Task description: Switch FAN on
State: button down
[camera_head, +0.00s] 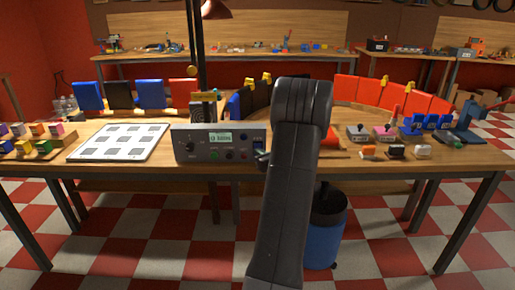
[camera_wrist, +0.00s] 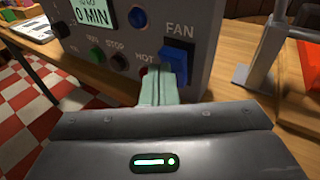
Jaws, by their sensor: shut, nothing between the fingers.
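The grey control box (camera_head: 205,150) stands on the workbench and shows close up in the wrist view (camera_wrist: 210,40). The blue FAN switch (camera_wrist: 180,50) is at the right of its front panel, below the FAN label. My gripper (camera_wrist: 165,78) is shut and empty. Its pale fingertips are at the lower part of the switch and cover some of it; I cannot tell whether they touch. In the head view my arm hides the bench right of the box, and my gripper (camera_head: 261,158) shows small at the box's right end. I cannot tell the switch's position.
The box also carries a display (camera_wrist: 92,14), a blue button (camera_wrist: 138,18), a green button (camera_wrist: 96,54) and a black button (camera_wrist: 118,62). A white board (camera_head: 120,142) lies left of the box. A grey metal stand (camera_wrist: 262,55) is close on the right in the wrist view.

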jog(key=shift+w+r, duration=0.1)
jog(key=shift+w, duration=0.2)
jog(key=shift+s, duration=0.1)
dwell(0.5)
jog(key=shift+s+f+b, duration=0.35)
jog(key=shift+s+b, duration=0.25)
jog(key=shift+s, duration=0.15)
jog(key=s+b, duration=0.1)
jog(key=s+f+b, duration=0.1)
jog(key=s, duration=0.1)
jog(key=s+f+b, duration=0.1)
jog(key=shift+s, duration=0.25)
